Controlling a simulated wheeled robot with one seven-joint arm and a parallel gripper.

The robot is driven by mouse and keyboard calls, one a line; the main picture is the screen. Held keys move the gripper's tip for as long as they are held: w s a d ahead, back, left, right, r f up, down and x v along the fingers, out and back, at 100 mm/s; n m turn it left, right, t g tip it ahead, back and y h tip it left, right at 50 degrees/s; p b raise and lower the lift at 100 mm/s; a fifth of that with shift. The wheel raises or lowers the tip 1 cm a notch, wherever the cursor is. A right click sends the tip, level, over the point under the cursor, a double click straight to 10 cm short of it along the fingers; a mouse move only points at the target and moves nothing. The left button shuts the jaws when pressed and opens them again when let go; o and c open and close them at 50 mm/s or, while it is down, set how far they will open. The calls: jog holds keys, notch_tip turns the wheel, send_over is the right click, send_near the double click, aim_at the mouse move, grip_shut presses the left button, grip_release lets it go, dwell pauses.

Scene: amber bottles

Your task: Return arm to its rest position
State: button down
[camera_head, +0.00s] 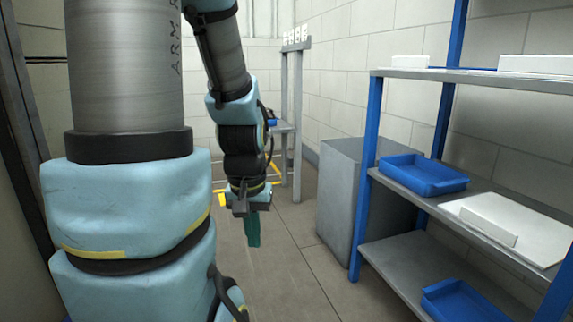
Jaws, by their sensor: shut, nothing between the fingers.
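My arm, in grey and light blue sections, fills the left of the head view. Its forearm hangs down near the middle left. My gripper (253,243) is at its end, pointing down over the open floor. Its dark green fingers are together, with nothing seen between them. The gripper is apart from the shelf and the other furniture. No amber bottle shows in this view.
A blue-posted grey shelf (393,264) stands at the right, with a blue tray (425,174) and a white tray (513,228) on its middle level. Another blue bin (462,303) is below. A grey cabinet (340,195) stands beside it. The floor (285,275) under my gripper is clear.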

notch_tip(320, 180, up, 33)
jog(key=p, duration=3.1)
jog(key=shift+r+p, duration=0.2)
jog(key=shift+p, duration=0.2)
